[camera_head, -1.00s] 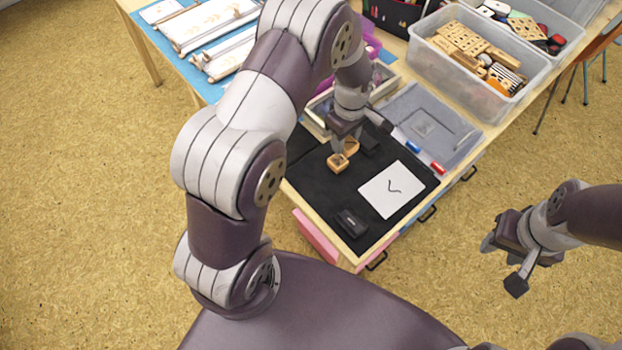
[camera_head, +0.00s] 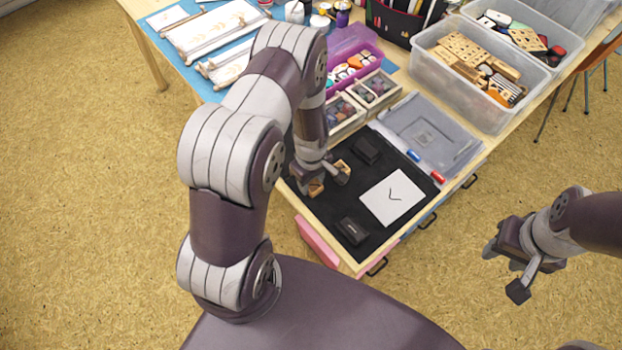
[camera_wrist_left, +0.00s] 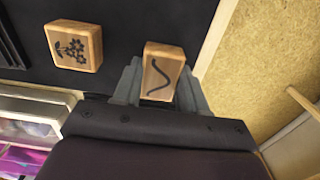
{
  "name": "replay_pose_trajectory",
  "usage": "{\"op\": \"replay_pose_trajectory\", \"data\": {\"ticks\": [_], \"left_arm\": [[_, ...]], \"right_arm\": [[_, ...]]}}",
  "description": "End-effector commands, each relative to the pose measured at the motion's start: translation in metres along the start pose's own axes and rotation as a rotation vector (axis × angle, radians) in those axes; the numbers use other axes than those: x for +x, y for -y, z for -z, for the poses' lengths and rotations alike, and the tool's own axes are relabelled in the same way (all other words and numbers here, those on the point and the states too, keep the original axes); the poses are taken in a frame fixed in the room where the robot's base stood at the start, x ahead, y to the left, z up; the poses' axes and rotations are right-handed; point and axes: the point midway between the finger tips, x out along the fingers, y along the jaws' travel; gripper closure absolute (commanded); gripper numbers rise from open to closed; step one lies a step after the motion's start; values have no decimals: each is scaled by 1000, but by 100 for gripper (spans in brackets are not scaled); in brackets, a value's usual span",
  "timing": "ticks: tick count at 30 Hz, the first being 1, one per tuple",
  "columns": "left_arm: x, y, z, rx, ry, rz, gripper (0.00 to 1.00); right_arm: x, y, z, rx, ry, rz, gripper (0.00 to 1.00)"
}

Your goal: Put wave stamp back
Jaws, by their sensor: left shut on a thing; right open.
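The wave stamp (camera_wrist_left: 161,72) is a small wooden block with a dark curved line on its face. My left gripper (camera_wrist_left: 159,90) is shut on it, with one finger on each side. In the head view the wave stamp (camera_head: 315,188) and my left gripper (camera_head: 324,179) are at the left part of the black mat (camera_head: 322,209). Whether the stamp touches the mat I cannot tell. The flower stamp (camera_wrist_left: 73,46) lies beside it, apart; it also shows in the head view (camera_head: 342,167). My right gripper (camera_head: 510,262) is open and empty, off the table at the right.
A white paper (camera_head: 389,199) with a dark curved mark lies on the mat. Two dark inkpads (camera_head: 352,230) (camera_head: 366,150) lie near it. Blue (camera_head: 413,155) and red (camera_head: 438,177) pieces, a clear lid (camera_head: 428,131) and wooden boxes (camera_head: 377,90) stand behind.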

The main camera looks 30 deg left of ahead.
Motion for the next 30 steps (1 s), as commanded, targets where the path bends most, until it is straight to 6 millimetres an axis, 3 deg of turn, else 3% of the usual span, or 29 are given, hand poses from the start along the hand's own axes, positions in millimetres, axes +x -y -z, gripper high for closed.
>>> {"op": "replay_pose_trajectory", "data": {"ticks": [1, 3, 14, 17, 25, 30], "left_arm": [[1, 0, 0, 0, 0, 0, 52], [1, 0, 0, 0, 0, 0, 33], [-6, -1, 0, 0, -1, -1, 33], [-21, -2, 1, 0, -2, -4, 33], [-90, -1, 1, 0, -3, -5, 33], [-116, -1, 0, 1, -1, -2, 33]], "right_arm": [[1, 0, 0, 0, 0, 0, 57], [1, 0, 0, 0, 0, 0, 57], [-2, 0, 0, 0, 0, 0, 57], [-1, 0, 0, 0, 0, 0, 57], [2, 0, 0, 0, 0, 0, 57], [3, 0, 0, 0, 0, 0, 57]]}}
